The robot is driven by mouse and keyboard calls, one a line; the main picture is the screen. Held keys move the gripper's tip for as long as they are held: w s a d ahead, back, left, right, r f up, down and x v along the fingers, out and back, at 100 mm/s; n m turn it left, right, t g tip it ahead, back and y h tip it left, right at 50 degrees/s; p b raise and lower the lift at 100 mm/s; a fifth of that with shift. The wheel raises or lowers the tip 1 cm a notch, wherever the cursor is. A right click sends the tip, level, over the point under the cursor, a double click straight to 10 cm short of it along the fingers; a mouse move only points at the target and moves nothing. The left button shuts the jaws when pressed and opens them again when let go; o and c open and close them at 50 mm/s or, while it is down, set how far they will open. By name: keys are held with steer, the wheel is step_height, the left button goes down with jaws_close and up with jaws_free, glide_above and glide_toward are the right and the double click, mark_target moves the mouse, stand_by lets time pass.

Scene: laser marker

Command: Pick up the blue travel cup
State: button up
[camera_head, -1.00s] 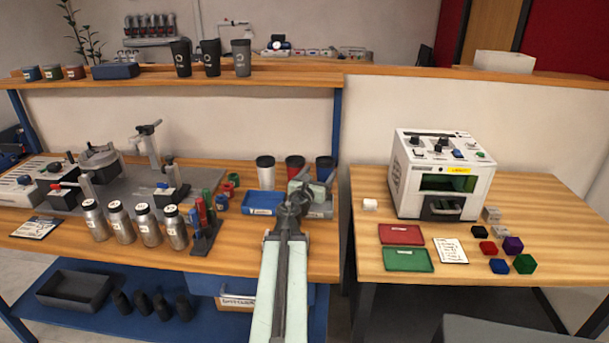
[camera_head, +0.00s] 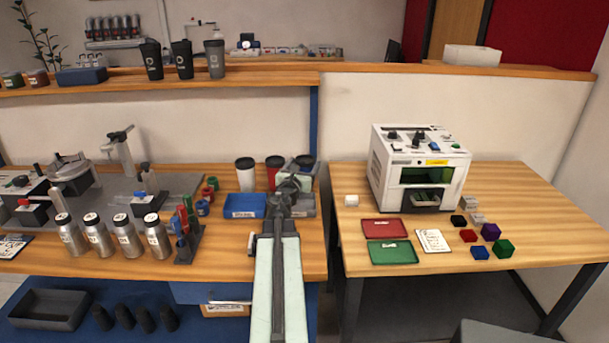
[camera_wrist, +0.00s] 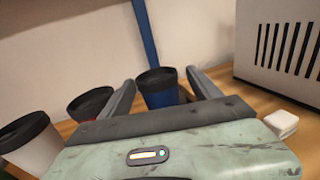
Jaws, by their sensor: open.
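The blue travel cup (camera_head: 309,172) stands upright with a black lid at the right end of a row of cups on the wooden workbench. In the head view my gripper (camera_head: 295,173) is in front of it and partly hides it. In the wrist view the blue cup (camera_wrist: 159,92) shows ahead, between the two fingers of my gripper (camera_wrist: 160,84). The fingers are apart and hold nothing. The gripper's pale green body hides the cup's lower part, so I cannot tell how close the fingers are to it.
A red cup (camera_head: 273,178) and a white cup (camera_head: 245,176) stand to the left. A blue tray (camera_head: 244,206) lies in front of them. A white laser machine (camera_head: 380,170) and a small white block (camera_head: 352,200) are on the right-hand table. A blue shelf post (camera_head: 314,125) rises behind.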

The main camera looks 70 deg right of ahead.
mark_target(304, 159)
steer(key=d, duration=0.3)
steer(key=shift+w+d+r, duration=0.1)
steer(key=shift+w+d, duration=0.1)
steer(key=shift+w, duration=0.15)
steer(key=shift+w+a, duration=0.1)
steer(key=c, duration=0.6)
steer(key=shift+r, duration=0.1)
